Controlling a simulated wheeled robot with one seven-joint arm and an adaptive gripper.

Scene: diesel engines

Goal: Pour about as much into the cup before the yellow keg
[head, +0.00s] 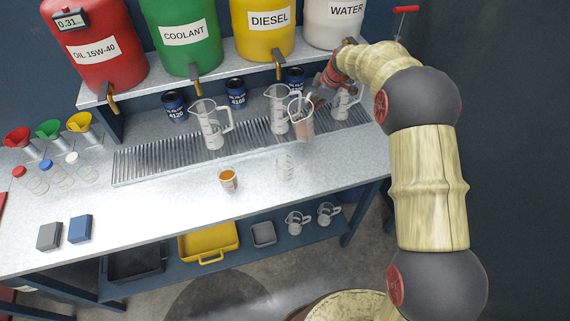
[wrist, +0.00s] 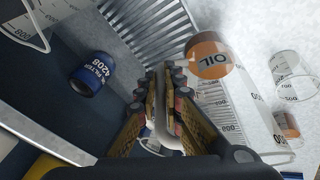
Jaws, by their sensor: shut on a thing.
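My gripper (head: 317,99) is shut on the handle of a clear measuring jug (head: 301,120). The jug hangs above the drip tray's front edge, before the yellow DIESEL keg (head: 263,28), and looks slightly tilted. In the wrist view my gripper (wrist: 163,80) is at the handle, and amber liquid shows behind the jug's OIL mark (wrist: 208,57). A clear cup (head: 285,167) stands on the bench below and looks empty; it also seems to show in the wrist view (wrist: 296,75). A second cup (head: 228,179) to its left holds amber liquid; its exact level is unclear.
Clear jugs stand on the slotted tray (head: 150,164), one left (head: 211,127), one close behind the held jug (head: 277,112), one right (head: 346,103). Blue filters (head: 174,106) stand behind. Funnels and bottles (head: 83,168) are at left. The bench front around the cups is clear.

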